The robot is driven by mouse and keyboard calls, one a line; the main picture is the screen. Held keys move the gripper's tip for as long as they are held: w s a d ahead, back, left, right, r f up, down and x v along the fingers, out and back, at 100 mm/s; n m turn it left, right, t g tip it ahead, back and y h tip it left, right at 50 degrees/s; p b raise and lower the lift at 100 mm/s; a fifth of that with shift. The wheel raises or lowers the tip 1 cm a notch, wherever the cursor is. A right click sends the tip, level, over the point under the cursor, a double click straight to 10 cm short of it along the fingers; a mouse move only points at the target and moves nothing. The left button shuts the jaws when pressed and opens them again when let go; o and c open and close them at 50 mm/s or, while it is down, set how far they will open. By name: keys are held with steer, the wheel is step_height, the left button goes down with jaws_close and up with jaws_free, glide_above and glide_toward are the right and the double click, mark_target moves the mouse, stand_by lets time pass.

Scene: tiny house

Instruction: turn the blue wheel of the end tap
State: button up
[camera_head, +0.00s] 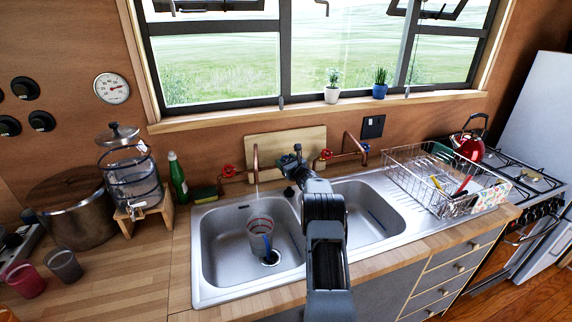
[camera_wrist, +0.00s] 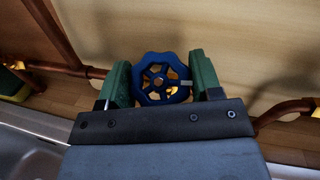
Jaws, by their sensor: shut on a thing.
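The blue wheel (camera_wrist: 152,80) shows in the wrist view, between the two green fingers of my gripper (camera_wrist: 161,78). The fingers are shut on it, one on each side of its rim. In the head view my gripper (camera_head: 292,160) is at the wall behind the sink, between the two copper taps, and hides this wheel. The left tap (camera_head: 256,160) has a red wheel (camera_head: 227,170) on its left side. The right tap (camera_head: 350,142) has a red wheel (camera_head: 326,154) on its left and a small blue wheel (camera_head: 365,147) on its right.
A clear cup (camera_head: 260,232) stands in the left basin (camera_head: 222,262), below the left tap. My arm crosses the sink's middle. A dish rack (camera_head: 420,182) stands right of the sink. A green bottle (camera_head: 177,178) and water dispenser (camera_head: 130,170) stand left. A wooden board (camera_head: 270,146) leans behind.

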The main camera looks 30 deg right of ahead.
steer(key=shift+r+n+g+y+b, duration=0.1)
steer(key=shift+n+g+y+b, duration=0.3)
steer(key=shift+n+y, duration=1.6)
steer(key=o, duration=0.9)
steer(key=shift+s, duration=0.1)
steer(key=b+v, duration=0.3)
steer(key=v, duration=1)
steer(key=shift+s, duration=0.35)
